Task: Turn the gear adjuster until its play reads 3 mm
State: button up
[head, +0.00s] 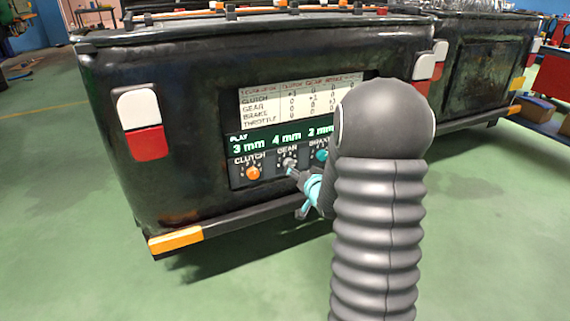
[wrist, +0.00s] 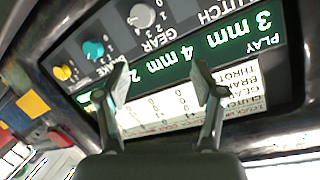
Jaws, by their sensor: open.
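The gear adjuster is a grey knob (head: 289,163) on the dark panel, between an orange clutch knob (head: 253,172) and a teal brake knob (head: 321,155). In the wrist view the gear knob (wrist: 142,16) is at the top, and the picture is upside down. The green play display (head: 287,138) reads 3 mm above clutch, 4 mm above gear and 2 mm above brake. My gripper (head: 294,171) is at the gear knob in the head view; contact cannot be told. In the wrist view my gripper (wrist: 160,78) has its fingers apart with nothing between them.
A white table card (head: 285,101) is above the display; some entries are too small to read. A yellow knob (wrist: 63,73) shows beyond the teal one. A bumper bar (head: 240,225) runs below the panel. Green floor (head: 90,230) is clear at left.

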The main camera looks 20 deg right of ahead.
jog(key=d+f+m+t+y, duration=0.2)
jog(key=d+f+t, duration=0.15)
jog(key=f, duration=0.35)
jog(key=w+p, duration=0.1)
jog(key=w, duration=1.3)
jog(key=shift+a+f+g, duration=0.15)
jog(key=shift+a+g, duration=0.05)
jog(key=shift+g, duration=0.15)
jog(key=shift+c, duration=0.3)
jog(key=c, duration=1.1)
